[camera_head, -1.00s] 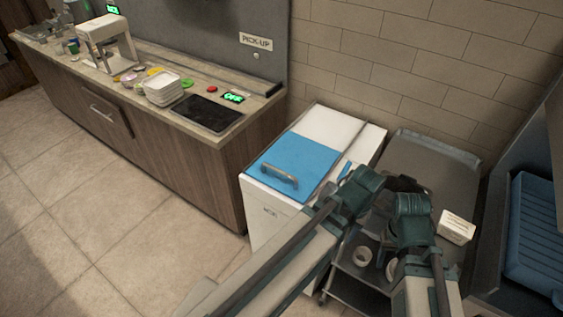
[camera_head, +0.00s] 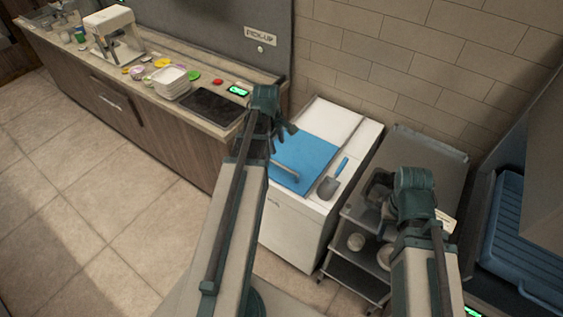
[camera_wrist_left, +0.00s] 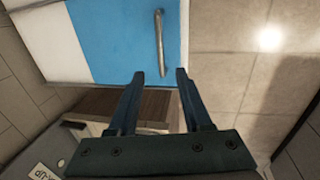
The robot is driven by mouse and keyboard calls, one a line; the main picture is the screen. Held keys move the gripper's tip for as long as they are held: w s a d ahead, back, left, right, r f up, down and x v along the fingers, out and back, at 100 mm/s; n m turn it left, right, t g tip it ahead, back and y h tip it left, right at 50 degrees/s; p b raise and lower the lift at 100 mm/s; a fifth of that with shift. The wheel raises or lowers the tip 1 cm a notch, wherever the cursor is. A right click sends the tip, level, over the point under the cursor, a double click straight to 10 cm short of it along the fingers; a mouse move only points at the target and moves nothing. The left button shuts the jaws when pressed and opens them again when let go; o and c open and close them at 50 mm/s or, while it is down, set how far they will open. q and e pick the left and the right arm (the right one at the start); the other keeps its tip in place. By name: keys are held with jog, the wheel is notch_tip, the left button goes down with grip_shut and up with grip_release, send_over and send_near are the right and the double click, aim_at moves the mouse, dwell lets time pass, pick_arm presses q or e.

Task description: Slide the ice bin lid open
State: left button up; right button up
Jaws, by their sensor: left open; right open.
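The ice bin (camera_head: 289,228) is a white chest against the wall. Its blue lid (camera_head: 312,155) lies flat on top and covers the front part, with a metal bar handle (camera_head: 284,171) near its front left edge. In the left wrist view the blue lid (camera_wrist_left: 115,35) and the handle (camera_wrist_left: 160,42) show just beyond the fingertips. My left gripper (camera_head: 288,134) is over the left side of the bin, close to the lid; its open fingers (camera_wrist_left: 157,75) are empty and apart from the handle. My right gripper (camera_head: 384,183) is over the steel cart, its fingers mostly hidden by the arm.
A scoop (camera_head: 333,180) lies on the bin top right of the lid. A steel cart (camera_head: 425,150) with containers stands right of the bin. A wooden counter (camera_head: 165,137) with a stack of white trays (camera_head: 171,82) is at the left. The tiled floor (camera_head: 90,200) is clear.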

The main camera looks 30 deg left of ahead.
aim_at(282, 165)
pick_arm(q)
jog(key=w+f+b, duration=0.1)
jog(key=f+b, duration=0.8)
jog(key=w+f+b, duration=0.1)
jog(key=f+b, duration=0.3)
jog(key=shift+w+d+f, duration=0.15)
jog(key=shift+w+f, duration=0.15)
jog(key=shift+r, duration=0.1)
grip_shut()
dwell(1.1)
